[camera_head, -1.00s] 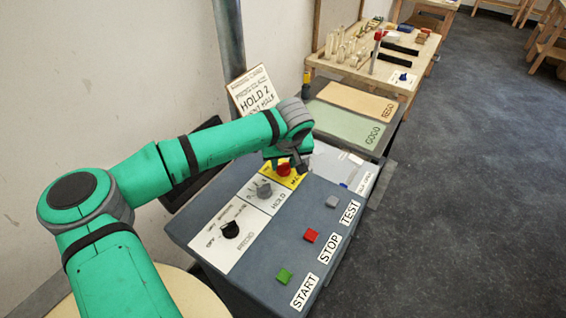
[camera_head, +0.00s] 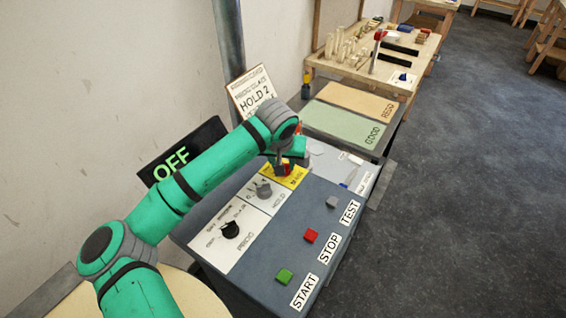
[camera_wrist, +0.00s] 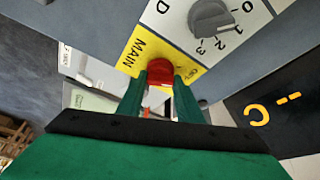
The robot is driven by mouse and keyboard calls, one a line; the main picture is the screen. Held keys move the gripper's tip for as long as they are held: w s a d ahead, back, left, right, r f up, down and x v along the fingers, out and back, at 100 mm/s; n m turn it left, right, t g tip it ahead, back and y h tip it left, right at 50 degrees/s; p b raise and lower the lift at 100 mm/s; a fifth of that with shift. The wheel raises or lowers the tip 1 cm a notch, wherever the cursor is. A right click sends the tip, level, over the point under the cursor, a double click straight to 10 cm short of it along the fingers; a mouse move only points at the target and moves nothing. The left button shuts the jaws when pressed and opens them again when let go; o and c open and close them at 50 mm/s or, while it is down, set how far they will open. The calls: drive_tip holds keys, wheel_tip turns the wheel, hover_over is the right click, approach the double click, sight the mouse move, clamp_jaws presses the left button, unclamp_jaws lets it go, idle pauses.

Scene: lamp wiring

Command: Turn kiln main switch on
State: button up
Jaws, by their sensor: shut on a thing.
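The main switch (camera_wrist: 156,72) is a red knob on a yellow plate (camera_wrist: 138,48) marked MAIN. In the wrist view my gripper (camera_wrist: 160,82) has its two green fingers on either side of the red knob, shut on it. In the head view my gripper (camera_head: 285,168) is over the yellow plate (camera_head: 298,176), and it hides part of the red knob. The display (camera_head: 181,157) behind the panel reads OFF in green. Which way the knob points is hard to tell.
Green start (camera_head: 284,276), red stop (camera_head: 310,236) and grey test (camera_head: 332,202) buttons line the right side. A HOLD 2 card (camera_head: 254,92) stands behind.

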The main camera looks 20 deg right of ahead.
drive_tip(key=m, duration=0.2)
drive_tip(key=m+g+h, duration=0.1)
drive_tip(key=m, duration=0.1)
drive_tip(key=m+g, duration=0.1)
drive_tip(key=m, duration=0.2)
drive_tip(key=shift+w+a+f+h, duration=0.15)
drive_tip(key=shift+w+a+h, duration=0.1)
drive_tip(key=shift+h, duration=0.15)
drive_tip(key=m+g, duration=0.1)
drive_tip(key=m, duration=0.2)
drive_tip(key=m+g, duration=0.1)
drive_tip(key=m, duration=0.3)
drive_tip(key=shift+w+g+h, duration=0.1)
drive_tip(key=shift+g+h, duration=0.2)
drive_tip(key=o, duration=1)
drive_tip(key=shift+o, duration=0.2)
drive_tip(key=shift+d, duration=0.2)
drive_tip(key=v, duration=1.1)
